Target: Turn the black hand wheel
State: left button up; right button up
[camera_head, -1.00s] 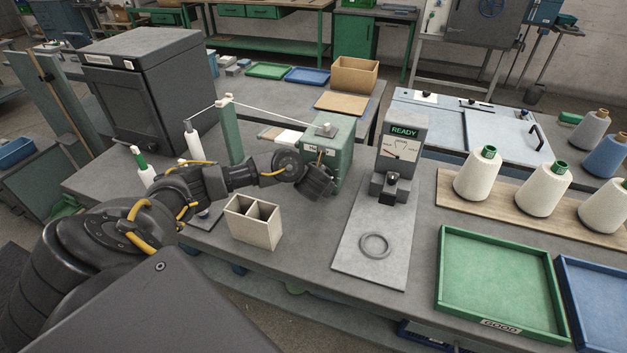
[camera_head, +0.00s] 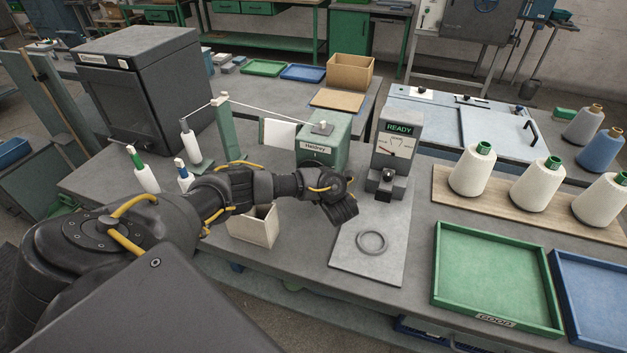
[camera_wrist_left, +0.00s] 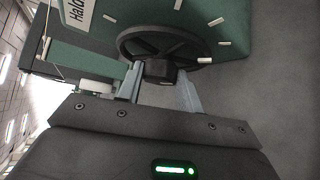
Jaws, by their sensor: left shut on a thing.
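The black hand wheel (camera_wrist_left: 127,40) shows in the left wrist view, against the green winder body with white tick marks around it. Its dark knob (camera_wrist_left: 158,70) sits at the near side of the rim, between the two fingers of my left gripper (camera_wrist_left: 159,84), which is shut on it. In the head view my left gripper (camera_head: 343,205) is at the front of the green winder (camera_head: 322,150), and the arm and gripper hide the wheel there. My right gripper is not in view.
A pale divided box (camera_head: 255,228) stands below my left forearm. To the right are a grey plate with a ring (camera_head: 372,242), a gauge unit reading READY (camera_head: 398,145), white cones (camera_head: 472,170) and a green tray (camera_head: 440,290). White spindles (camera_head: 146,178) stand at left.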

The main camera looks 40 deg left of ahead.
pick_arm(q)
jog(key=shift+a, duration=0.1)
dwell(0.3)
jog(key=o, duration=1)
jog(key=shift+f, duration=0.1)
jog(key=p+v, duration=0.7)
jog(key=v, duration=0.4)
jog(key=shift+f+p, duration=0.2)
jog(key=shift+p, duration=0.15)
